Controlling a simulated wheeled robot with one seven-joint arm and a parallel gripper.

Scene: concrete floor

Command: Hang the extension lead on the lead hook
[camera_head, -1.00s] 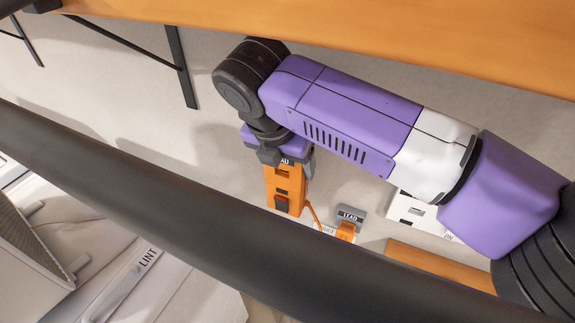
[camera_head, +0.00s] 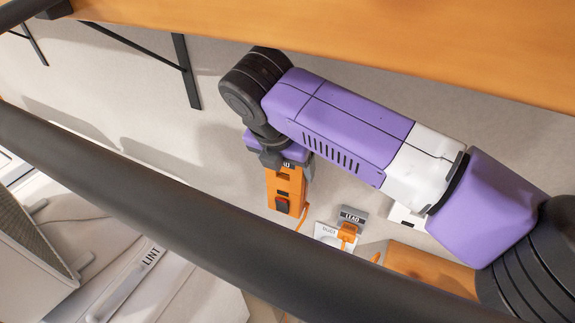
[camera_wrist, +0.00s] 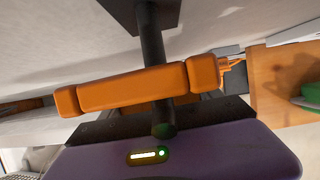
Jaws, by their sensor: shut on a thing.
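The orange extension lead (camera_head: 284,188) hangs below my gripper (camera_head: 277,158) in the head view, with sockets and a dark switch on its face. In the wrist view my gripper (camera_wrist: 158,110) is shut on the lead (camera_wrist: 125,88), which lies across the jaws. A thin orange cord shows at the lead's right end. The grey lead hook (camera_head: 353,215), labelled LEAD, is on the wall to the right of and a little below the lead, apart from it. An orange piece (camera_head: 347,233) shows at the hook's front. The lead's lower end lies near the black rail.
A black rail (camera_head: 200,217) crosses the front of the head view. An orange-brown shelf (camera_head: 400,50) on black brackets (camera_head: 187,75) runs above the arm. A white appliance labelled LINT (camera_head: 130,285) stands lower left. A wooden surface (camera_head: 425,268) lies right of the hook.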

